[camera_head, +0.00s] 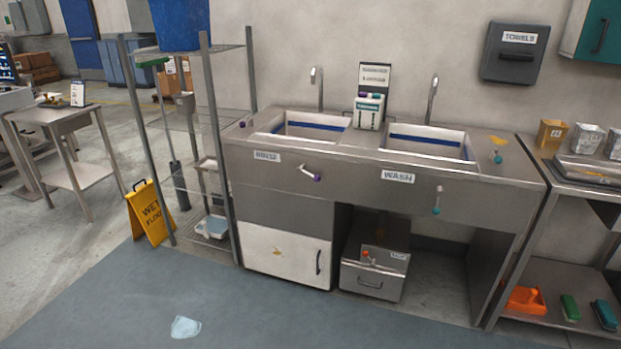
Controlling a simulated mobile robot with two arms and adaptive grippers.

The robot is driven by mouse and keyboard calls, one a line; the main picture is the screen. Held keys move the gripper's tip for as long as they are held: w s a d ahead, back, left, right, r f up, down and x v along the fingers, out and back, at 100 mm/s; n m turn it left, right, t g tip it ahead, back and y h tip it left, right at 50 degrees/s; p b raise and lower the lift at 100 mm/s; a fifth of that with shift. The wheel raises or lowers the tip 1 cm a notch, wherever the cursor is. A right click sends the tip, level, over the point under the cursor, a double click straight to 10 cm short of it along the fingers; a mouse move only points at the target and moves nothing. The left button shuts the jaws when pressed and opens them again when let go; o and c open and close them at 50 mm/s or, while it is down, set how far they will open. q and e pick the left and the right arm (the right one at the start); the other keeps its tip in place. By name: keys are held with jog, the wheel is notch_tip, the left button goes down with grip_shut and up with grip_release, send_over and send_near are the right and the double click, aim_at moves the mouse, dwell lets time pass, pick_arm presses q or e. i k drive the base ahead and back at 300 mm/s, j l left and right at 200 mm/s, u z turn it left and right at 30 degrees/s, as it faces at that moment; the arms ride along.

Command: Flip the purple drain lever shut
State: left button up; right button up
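The purple drain lever (310,173) is on the front panel of the steel sink unit (345,190), below the left basin (310,128) and right of the RINSE label (267,157). Its metal shaft points right and slightly down, close to level, and ends in a purple knob. A second lever with a teal knob (437,201) hangs straight down under the right basin (425,141), right of the WASH label (397,177). Neither of my grippers shows in the head view, and nothing touches the levers.
A wire shelf rack (213,130) stands against the unit's left end, beside a yellow wet-floor sign (150,212). A pale patch, perhaps a puddle, (185,327) lies on the floor. A grey box (376,262) sits under the sinks. The floor in front is otherwise open.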

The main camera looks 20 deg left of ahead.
aim_at(309, 175)
jog(key=i+j, duration=0.15)
jog(key=i, duration=0.35)
jog(key=i+j, duration=0.15)
jog(key=i, duration=0.3)
jog(key=i+j, duration=0.2)
jog(key=i, duration=0.3)
jog(key=u, duration=0.05)
